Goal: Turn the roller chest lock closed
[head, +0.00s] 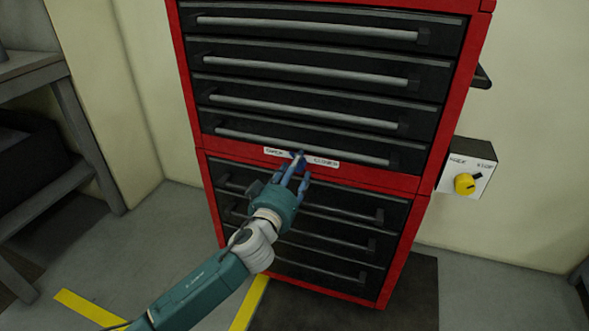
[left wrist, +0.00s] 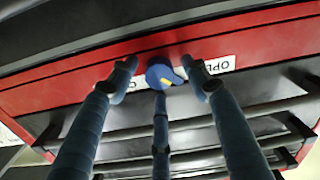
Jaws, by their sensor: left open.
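The roller chest (head: 310,178) is red with black drawers. Its lock is a small blue knob (left wrist: 157,71) with a yellow mark on the red strip between the upper and lower drawers. In the head view the lock (head: 299,156) is partly hidden by my fingers. A white label lies behind it, with OPEN at left and CLOSED at right; the left wrist view shows OPEN upside down on the right. The yellow mark sits low on the knob there. My left gripper (head: 293,176) is open, its fingers spread around the knob; contact cannot be told. My right gripper is not in view.
A grey box with a yellow knob (head: 465,184) is on the wall right of the chest. A grey shelf bench (head: 85,135) stands at left. Long drawer handles stick out above and below the lock. Yellow lines mark the floor.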

